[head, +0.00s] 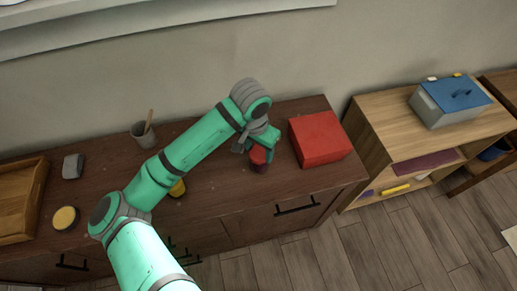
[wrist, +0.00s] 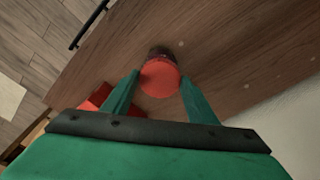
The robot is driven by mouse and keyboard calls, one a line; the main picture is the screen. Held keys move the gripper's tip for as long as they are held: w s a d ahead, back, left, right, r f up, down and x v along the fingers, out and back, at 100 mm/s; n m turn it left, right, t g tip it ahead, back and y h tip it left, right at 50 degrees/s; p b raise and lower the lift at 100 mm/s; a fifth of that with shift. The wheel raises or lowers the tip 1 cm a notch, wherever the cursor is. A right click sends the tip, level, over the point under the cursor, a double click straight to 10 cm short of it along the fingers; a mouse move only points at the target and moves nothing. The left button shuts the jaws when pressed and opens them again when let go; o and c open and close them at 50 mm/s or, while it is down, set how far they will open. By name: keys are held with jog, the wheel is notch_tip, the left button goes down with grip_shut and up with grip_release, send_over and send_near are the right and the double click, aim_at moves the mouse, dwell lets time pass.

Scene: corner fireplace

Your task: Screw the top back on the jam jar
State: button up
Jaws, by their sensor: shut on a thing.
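The jam jar (head: 259,168) is dark and stands upright on the brown sideboard, left of the red box. Its round red lid (head: 259,154) is at the jar's mouth; I cannot tell whether it is threaded on. In the wrist view the red lid (wrist: 160,80) shows large between my fingertips, with a bit of the dark jar (wrist: 160,51) beyond it. My gripper (head: 256,147) points down from above and is shut on the lid; its fingers also show in the wrist view (wrist: 160,76). The lid hides most of the jar there.
A red box (head: 319,138) stands close to the right of the jar. A grey cup (head: 143,134) with a stick, a grey block (head: 73,166), a yellow round thing (head: 65,218) and a wooden tray (head: 18,207) are further left. The sideboard's front edge is near.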

jog(key=shift+m, duration=1.5)
jog(key=shift+m+g, duration=0.3)
jog(key=shift+m, duration=1.1)
jog(key=shift+m+h, duration=0.3)
jog(key=shift+m, duration=1.2)
jog(key=shift+m+g, duration=0.3)
jog(key=shift+m, duration=1.2)
